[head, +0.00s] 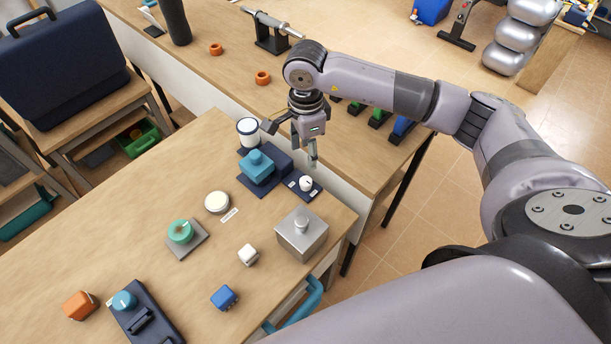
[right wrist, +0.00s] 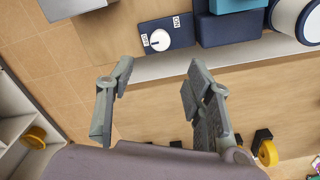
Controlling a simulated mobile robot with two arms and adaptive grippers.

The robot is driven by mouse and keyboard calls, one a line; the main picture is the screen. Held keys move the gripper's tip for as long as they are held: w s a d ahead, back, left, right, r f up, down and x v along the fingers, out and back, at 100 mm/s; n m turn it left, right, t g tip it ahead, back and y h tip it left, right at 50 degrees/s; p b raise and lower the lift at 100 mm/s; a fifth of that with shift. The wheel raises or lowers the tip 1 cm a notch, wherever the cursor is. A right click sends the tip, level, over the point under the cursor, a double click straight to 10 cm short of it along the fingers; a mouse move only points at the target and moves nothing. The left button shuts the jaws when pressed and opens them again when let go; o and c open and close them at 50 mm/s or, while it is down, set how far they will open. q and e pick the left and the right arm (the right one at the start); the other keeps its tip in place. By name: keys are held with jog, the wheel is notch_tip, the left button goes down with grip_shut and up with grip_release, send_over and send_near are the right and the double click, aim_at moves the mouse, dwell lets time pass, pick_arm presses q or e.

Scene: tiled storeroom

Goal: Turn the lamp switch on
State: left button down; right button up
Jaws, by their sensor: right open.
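The lamp switch (head: 306,184) is a small dark blue plate with a white round knob, near the table's far right edge. My left gripper is not in view.
Beside the switch stand a teal-and-navy block (head: 257,168) and a white cylinder with dark bands (head: 248,132). A metal box with a knob (head: 302,234) is in front. A cream round button (head: 217,202) and green dial (head: 180,231) lie left. A second bench (head: 225,75) runs behind.

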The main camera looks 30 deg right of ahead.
aim_at(306, 180)
notch_tip(306, 180, down, 12)
jog(key=shift+p, duration=0.85)
jog(key=shift+c, duration=0.2)
grip_shut()
